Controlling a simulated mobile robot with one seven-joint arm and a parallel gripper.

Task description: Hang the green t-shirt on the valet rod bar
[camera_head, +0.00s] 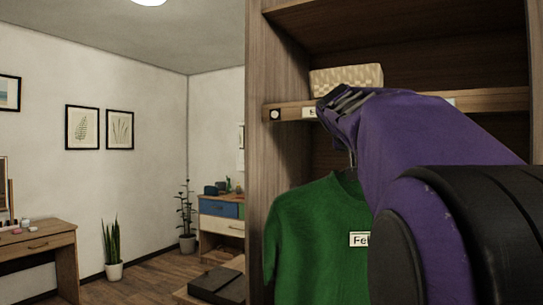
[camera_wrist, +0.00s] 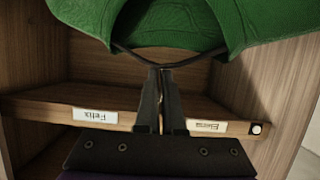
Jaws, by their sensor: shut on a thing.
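The green t-shirt (camera_head: 316,240) hangs on a dark hanger below my gripper (camera_head: 340,100), in front of the wooden closet. A white tag beginning "Fe" is on its chest, partly covered by my arm. In the wrist view the t-shirt (camera_wrist: 190,22) is at the top and the hanger (camera_wrist: 125,52) meets my fingers (camera_wrist: 160,78). The fingers are closed around the hanger's hook, near the shelf edge.
The shelf edge (camera_wrist: 45,106) carries name labels (camera_wrist: 95,116), one reading "Felix". A woven box (camera_head: 346,79) stands on the shelf. The closet side panel (camera_head: 277,150) is left of the opening. A dark flat box (camera_head: 215,284) lies low at the left; beyond is open floor.

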